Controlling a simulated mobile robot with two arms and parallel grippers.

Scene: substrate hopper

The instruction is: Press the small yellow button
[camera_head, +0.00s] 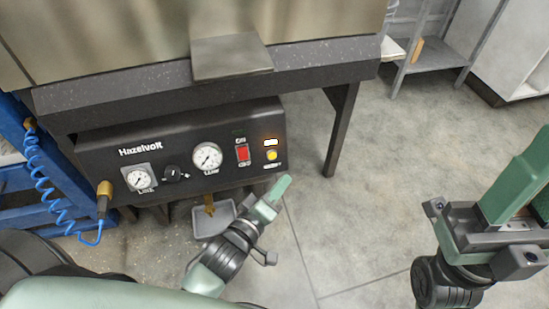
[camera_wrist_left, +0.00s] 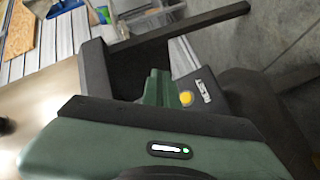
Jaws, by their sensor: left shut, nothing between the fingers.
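The small yellow button (camera_head: 271,155) sits at the right end of a black control panel (camera_head: 205,182), under a small lit window. It also shows in the left wrist view (camera_wrist_left: 185,98), just right of the green fingers. My left gripper (camera_head: 282,184) is shut and empty. Its fingertips are just below and right of the button in the head view. I cannot tell whether they touch the panel. My right gripper (camera_head: 514,180) is at the right edge, partly cut off, well away from the panel; its jaw opening is unclear.
The panel also carries a red switch (camera_head: 242,153), a large gauge (camera_head: 207,157), a black knob (camera_head: 174,173) and a small gauge (camera_head: 140,179). A coiled blue hose (camera_head: 50,195) hangs at the left. A grey tray (camera_head: 214,217) lies below. Open floor is at the right.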

